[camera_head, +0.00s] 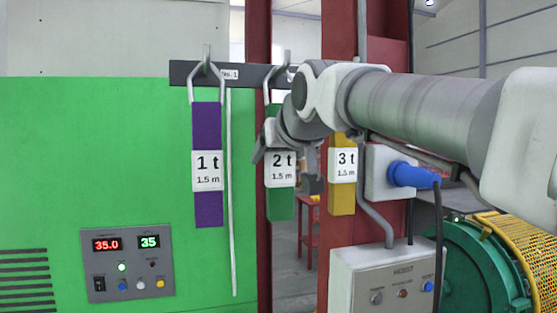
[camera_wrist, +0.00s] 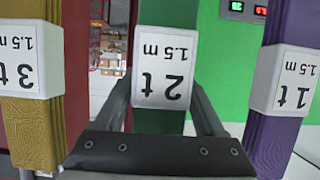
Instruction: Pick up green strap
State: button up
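The green strap (camera_head: 280,205) hangs from a hook on the dark rail, between the purple and yellow straps. Its white label reads "2 t 1.5 m". In the wrist view the green strap (camera_wrist: 167,40) hangs in the middle, with its label upside down. My gripper (camera_head: 284,169) is at the label's height, and my arm hides part of the strap's top. In the wrist view my gripper (camera_wrist: 163,92) is open, one finger on each side of the green strap. Gaps show beside the label; I cannot tell whether the fingertips reach past it.
The purple 1 t strap (camera_head: 207,128) hangs left and the yellow 3 t strap (camera_head: 342,200) right, both close by. A grey socket box with a blue plug (camera_head: 412,176) and a hoist control box (camera_head: 382,278) are at right. The rail (camera_head: 180,73) runs above.

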grip_shut()
jog(key=shift+r, duration=0.1)
jog(key=shift+r, duration=0.1)
